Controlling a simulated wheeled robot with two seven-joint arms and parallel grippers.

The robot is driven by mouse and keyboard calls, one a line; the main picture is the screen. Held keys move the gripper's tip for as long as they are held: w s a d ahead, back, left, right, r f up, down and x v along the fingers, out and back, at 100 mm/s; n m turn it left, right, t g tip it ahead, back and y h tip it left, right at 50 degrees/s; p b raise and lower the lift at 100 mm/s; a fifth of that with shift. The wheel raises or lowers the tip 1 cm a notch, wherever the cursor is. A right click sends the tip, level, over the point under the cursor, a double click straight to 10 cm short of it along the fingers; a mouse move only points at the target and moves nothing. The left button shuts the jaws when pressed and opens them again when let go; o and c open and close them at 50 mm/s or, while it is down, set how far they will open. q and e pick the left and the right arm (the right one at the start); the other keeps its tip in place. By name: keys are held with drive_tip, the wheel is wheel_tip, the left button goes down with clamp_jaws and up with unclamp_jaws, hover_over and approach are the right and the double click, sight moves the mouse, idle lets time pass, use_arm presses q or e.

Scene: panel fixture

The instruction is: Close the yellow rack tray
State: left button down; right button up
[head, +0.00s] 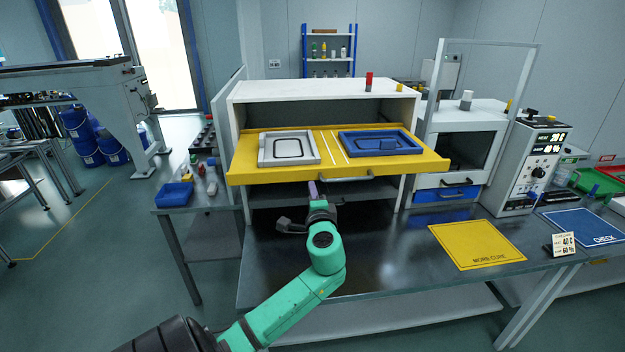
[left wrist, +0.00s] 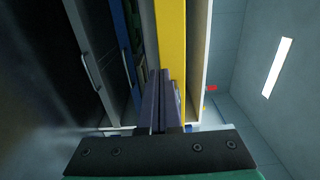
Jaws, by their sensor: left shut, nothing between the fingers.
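The yellow rack tray (head: 237,170) sticks out from the front of a white rack (head: 300,92). A grey frame-shaped part (head: 289,149) and a blue one (head: 382,143) lie on it, with white stripes between them. A grey bar handle (head: 346,177) is on its front face. My left gripper (head: 312,188) is shut and empty, just below and in front of the tray's front edge, left of the handle. In the left wrist view, the shut fingers (left wrist: 160,100) overlap the yellow tray front (left wrist: 171,35); I cannot tell whether they touch it. My right gripper is not in view.
A dark bench (head: 380,260) carries the rack. A yellow mat (head: 477,245) lies on it to the right, near a white cabinet (head: 462,145) with a blue drawer and a control box (head: 530,165). A blue bin (head: 174,195) stands on the left side table.

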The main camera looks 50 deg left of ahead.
use_arm(q)
drive_tip(key=shift+x, duration=0.95)
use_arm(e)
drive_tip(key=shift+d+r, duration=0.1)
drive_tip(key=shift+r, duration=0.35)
use_arm(q)
drive_tip(key=shift+s, duration=0.1)
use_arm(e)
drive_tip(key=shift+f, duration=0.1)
